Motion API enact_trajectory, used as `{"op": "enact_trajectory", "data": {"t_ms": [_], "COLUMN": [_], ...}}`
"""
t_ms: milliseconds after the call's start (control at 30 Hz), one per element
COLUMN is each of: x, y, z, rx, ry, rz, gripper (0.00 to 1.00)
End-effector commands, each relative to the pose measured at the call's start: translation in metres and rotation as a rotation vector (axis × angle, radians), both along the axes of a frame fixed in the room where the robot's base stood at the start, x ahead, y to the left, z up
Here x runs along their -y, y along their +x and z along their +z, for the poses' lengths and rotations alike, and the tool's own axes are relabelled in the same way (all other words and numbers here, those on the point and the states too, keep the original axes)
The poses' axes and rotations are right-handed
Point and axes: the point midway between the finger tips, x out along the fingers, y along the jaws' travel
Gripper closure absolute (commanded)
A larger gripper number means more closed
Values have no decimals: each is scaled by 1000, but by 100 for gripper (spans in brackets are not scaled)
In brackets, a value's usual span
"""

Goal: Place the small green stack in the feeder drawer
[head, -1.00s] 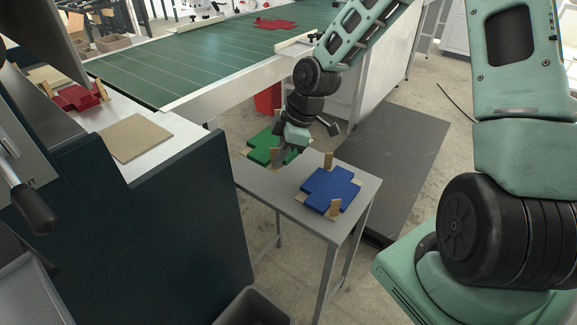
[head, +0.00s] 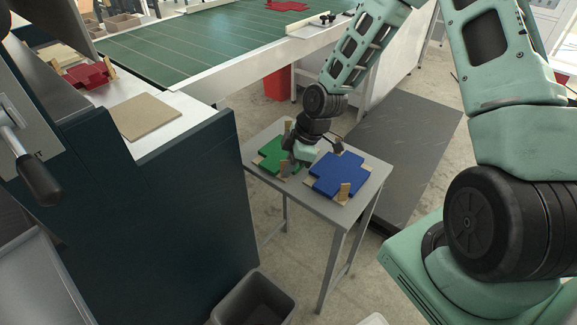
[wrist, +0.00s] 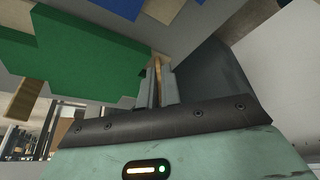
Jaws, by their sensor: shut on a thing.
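The small green stack (head: 270,151) is a cross-shaped pile on the grey side table (head: 345,215), left of a blue stack (head: 336,177). Upright wooden tabs stand at its edges. My gripper (head: 290,166) is at the stack's near right side, pointing down. In the wrist view the green stack (wrist: 85,60) fills the upper left, and my gripper (wrist: 159,90) is shut on a thin wooden tab (wrist: 158,70) beside it. I cannot tell whether the stack is clear of the table. No feeder drawer can be made out with certainty.
A dark machine body (head: 195,205) with a white ledge stands left of the table. A red stack (head: 86,76) and a tan board (head: 150,115) lie on the ledge. A green conveyor (head: 195,45) is behind. A dark open bin (head: 258,300) stands on the floor.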

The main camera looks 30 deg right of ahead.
Motion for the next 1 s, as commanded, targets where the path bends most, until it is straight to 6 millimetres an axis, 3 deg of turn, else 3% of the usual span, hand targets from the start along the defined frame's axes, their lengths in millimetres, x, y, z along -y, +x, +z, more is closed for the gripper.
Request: {"op": "enact_trajectory", "data": {"t_ms": [133, 200, 233, 633, 1000], "x": [0, 0, 0, 3, 30], "y": [0, 0, 0, 0, -11], "z": [-4, -3, -3, 8, 77], "rx": [0, 0, 0, 3, 2], "ry": [0, 0, 0, 0, -1], "rz": [1, 0, 0, -2, -4], "gripper": [100, 75, 73, 73, 73]}}
